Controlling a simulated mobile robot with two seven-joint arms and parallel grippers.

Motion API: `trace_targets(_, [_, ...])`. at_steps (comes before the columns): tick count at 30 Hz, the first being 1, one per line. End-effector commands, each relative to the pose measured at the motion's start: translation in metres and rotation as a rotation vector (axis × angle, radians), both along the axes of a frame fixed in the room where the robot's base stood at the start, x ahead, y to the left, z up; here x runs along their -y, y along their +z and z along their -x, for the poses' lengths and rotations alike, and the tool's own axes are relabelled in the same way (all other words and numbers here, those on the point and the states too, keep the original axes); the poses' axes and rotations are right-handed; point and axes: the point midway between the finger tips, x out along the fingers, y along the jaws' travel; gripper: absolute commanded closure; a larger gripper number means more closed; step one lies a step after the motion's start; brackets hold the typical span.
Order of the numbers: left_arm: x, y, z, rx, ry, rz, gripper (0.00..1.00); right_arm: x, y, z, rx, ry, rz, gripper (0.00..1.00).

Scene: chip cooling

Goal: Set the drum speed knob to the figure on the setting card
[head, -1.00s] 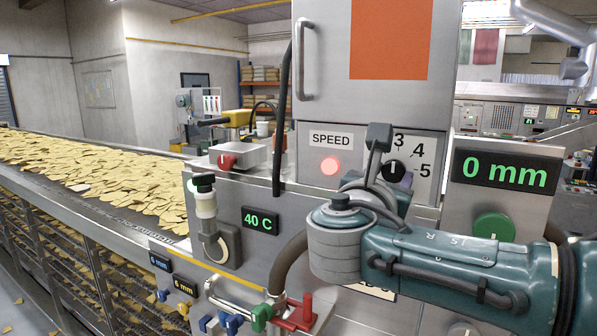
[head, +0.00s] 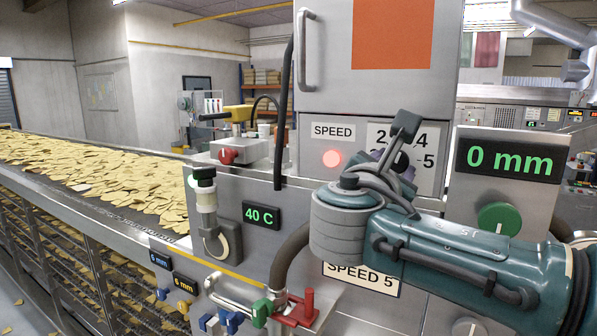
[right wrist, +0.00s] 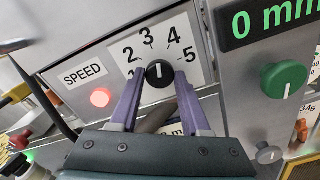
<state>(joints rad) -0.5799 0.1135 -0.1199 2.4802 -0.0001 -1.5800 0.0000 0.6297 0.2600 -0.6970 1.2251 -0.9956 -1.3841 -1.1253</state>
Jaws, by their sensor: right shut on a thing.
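The black drum speed knob (right wrist: 159,74) sits on a white dial plate (head: 431,180) numbered 1 to 5. Its white mark points up in the right wrist view, between the 3 and the 4. My right gripper (right wrist: 160,82) is shut on the knob, with a purple finger on each side. In the head view my right gripper (head: 391,160) covers much of the dial and most of the knob. The setting card (head: 360,279) reads SPEED 5 and is partly behind my right arm. My left gripper is not in view.
A lit red lamp (head: 332,158) is left of the dial under the SPEED label (head: 333,131). A green knob (head: 498,217) and a 0 mm display (head: 508,161) are to the right. A chip conveyor (head: 100,187) runs along the left.

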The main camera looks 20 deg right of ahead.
Motion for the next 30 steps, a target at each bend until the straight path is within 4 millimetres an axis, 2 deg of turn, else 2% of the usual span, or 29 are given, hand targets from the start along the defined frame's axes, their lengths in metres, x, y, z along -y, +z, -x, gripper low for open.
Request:
trace_targets(1, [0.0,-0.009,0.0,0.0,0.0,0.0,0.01,0.0,-0.004,0.0,0.035,-0.002,-0.028,1.0])
trace_targets(14, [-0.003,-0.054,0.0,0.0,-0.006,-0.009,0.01,0.001,-0.006,0.001,0.349,-0.003,-0.294,1.0])
trace_targets(30, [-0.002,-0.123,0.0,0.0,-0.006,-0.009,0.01,0.001,-0.008,0.001,0.739,-0.003,-0.628,1.0])
